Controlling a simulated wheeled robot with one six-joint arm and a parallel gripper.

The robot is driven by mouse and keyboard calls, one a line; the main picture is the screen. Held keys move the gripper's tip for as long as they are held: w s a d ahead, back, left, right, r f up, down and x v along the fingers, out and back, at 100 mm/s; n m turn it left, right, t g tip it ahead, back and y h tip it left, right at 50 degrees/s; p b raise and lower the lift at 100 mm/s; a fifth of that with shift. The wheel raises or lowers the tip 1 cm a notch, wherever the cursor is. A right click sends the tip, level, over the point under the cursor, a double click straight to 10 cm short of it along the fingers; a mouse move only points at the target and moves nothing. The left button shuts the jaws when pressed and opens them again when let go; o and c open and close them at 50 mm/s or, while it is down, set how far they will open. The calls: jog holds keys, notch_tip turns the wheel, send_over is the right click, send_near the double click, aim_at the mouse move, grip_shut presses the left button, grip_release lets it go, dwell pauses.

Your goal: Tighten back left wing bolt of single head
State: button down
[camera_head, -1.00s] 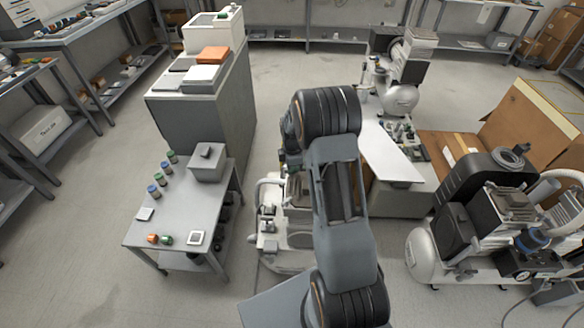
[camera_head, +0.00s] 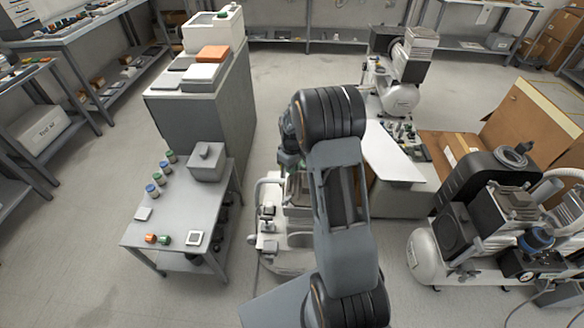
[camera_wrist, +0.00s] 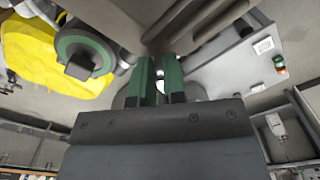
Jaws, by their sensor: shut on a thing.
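In the wrist view, my gripper (camera_wrist: 159,76) points up the picture with its two green fingers close together. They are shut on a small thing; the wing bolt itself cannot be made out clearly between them. A grey machine surface lies just beyond the fingertips. In the head view, a pale compressor unit (camera_head: 270,235) stands on the floor at the middle, partly hidden behind my arm. I cannot tell from these views which bolt the fingers are at.
A grey side table (camera_head: 180,215) with jars and a box stands left of my arm. A larger compressor (camera_head: 425,255) stands at the right, another (camera_head: 402,95) at the back. A white-topped bench (camera_head: 392,155) is right of my arm. Open floor lies at the far left.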

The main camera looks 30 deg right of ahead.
jog(key=shift+w+r+m, duration=0.15)
jog(key=shift+m, duration=0.65)
jog(key=shift+a, duration=0.1)
jog(key=c, duration=1.2)
grip_release()
